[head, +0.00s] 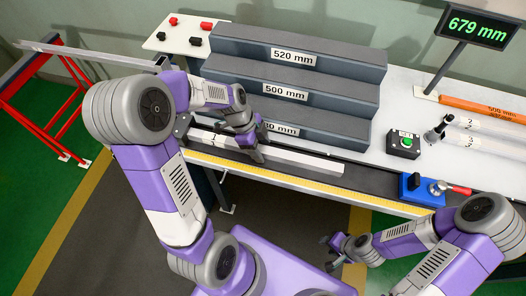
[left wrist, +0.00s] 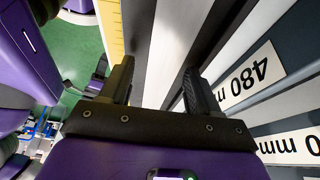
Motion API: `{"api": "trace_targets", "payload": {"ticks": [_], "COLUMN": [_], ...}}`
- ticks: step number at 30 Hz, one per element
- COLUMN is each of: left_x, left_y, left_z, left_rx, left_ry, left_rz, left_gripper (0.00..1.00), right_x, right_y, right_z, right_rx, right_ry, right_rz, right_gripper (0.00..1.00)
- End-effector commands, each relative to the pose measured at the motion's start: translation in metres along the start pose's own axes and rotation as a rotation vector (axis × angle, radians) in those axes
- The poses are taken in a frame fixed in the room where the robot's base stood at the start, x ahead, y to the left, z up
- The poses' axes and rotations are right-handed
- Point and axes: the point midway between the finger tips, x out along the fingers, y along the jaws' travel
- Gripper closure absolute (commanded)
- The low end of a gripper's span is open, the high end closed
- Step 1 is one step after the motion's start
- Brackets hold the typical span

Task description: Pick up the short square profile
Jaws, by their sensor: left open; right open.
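A pale square profile (head: 310,160) lies along the dark strip at the front of the bench, before the steps. My left gripper (head: 257,152) is open and hangs over the middle of it, hiding part of it. In the left wrist view the profile (left wrist: 172,55) runs between the two open fingers of my left gripper (left wrist: 158,80), one on each side. I cannot tell how far down the fingers reach. My right gripper (head: 343,246) is open and empty, low in front of the bench and away from the profile.
Grey steps (head: 290,80) labelled 520, 500 and 480 mm stand behind the profile. A blue clamp with a red handle (head: 458,190) sits at the right, near a green-button box (head: 404,144). A long profile (head: 90,55) rests on a red stand (head: 45,100) at left.

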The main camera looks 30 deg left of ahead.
Motion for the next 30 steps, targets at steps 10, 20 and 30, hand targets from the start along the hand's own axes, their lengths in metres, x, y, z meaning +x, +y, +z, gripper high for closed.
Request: {"api": "trace_targets", "payload": {"ticks": [10,20,30], "left_x": [0.0022,0.0020,0.0003], "left_y": [0.0000,-0.0001,0.0004], "left_z": [-0.0002,-0.0001,-0.0041], "left_rx": [-0.001,-0.001,0.000], "left_ry": [0.000,0.000,0.000], "left_rz": [0.000,-0.001,0.000], "left_gripper": [0.51,1.00,1.00], "right_x": [0.0002,0.0002,-0.0010], "right_y": [0.0000,0.0000,-0.0005], "right_z": [-0.0001,-0.0001,0.0000], "right_rx": [0.000,0.000,0.000], "right_ry": [0.000,0.000,0.000], "right_rz": [0.000,0.000,0.000], "right_gripper": [0.55,0.55,0.55]}}
